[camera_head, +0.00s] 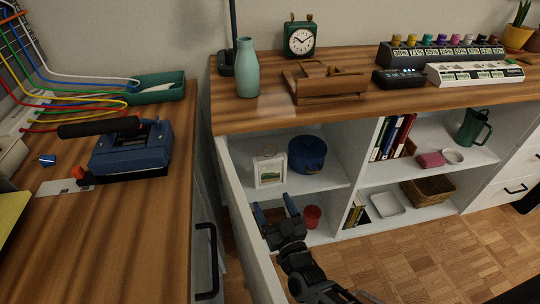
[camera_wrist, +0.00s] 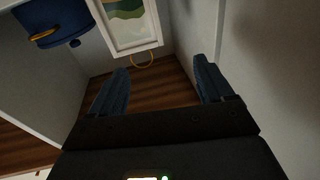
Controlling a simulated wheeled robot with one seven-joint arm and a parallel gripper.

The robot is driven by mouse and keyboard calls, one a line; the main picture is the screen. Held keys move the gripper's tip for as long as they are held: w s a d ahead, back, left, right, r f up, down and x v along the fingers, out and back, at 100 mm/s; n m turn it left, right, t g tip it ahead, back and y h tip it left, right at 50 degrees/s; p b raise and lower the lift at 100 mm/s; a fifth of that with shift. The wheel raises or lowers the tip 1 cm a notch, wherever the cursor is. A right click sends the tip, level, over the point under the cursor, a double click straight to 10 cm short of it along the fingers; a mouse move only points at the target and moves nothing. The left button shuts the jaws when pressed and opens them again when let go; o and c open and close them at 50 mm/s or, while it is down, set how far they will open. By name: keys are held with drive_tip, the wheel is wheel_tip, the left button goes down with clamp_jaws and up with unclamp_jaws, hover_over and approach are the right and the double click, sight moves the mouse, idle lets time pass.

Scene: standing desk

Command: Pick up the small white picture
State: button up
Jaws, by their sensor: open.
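The small white picture (camera_head: 270,172) stands upright on the upper left cubby shelf of the white cabinet, with a thin ring at its top. In the wrist view its white frame with a green and pale print (camera_wrist: 127,22) shows at the top, upside down and cut off by the frame edge. My gripper (camera_head: 276,208) is in front of and below the picture, with its fingers pointing up toward it. In the wrist view my gripper (camera_wrist: 161,70) is open and empty, and the picture lies beyond the fingertips, apart from them.
A blue pot (camera_head: 307,154) stands right beside the picture; it also shows in the wrist view (camera_wrist: 58,22). An open white door (camera_head: 245,215) stands left of my arm. A red cup (camera_head: 312,216) is on the shelf below. The wooden top (camera_head: 225,118) overhangs the cubby.

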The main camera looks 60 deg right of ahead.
drive_tip(key=w+d+r+m+g+h+p, duration=0.25)
drive_tip(key=w+d+r+p, duration=0.2)
drive_tip(key=d, duration=0.35)
drive_tip(key=r+b, duration=0.2)
hover_over(274, 168)
drive_tip(key=w+d, duration=0.2)
drive_tip(key=w, duration=0.1)
drive_tip(key=shift+a+f+n+t+h, duration=0.25)
drive_tip(key=shift+n+t+h, duration=0.1)
drive_tip(key=shift+t, duration=0.1)
drive_tip(key=shift+s, duration=0.1)
drive_tip(key=c, duration=1.5)
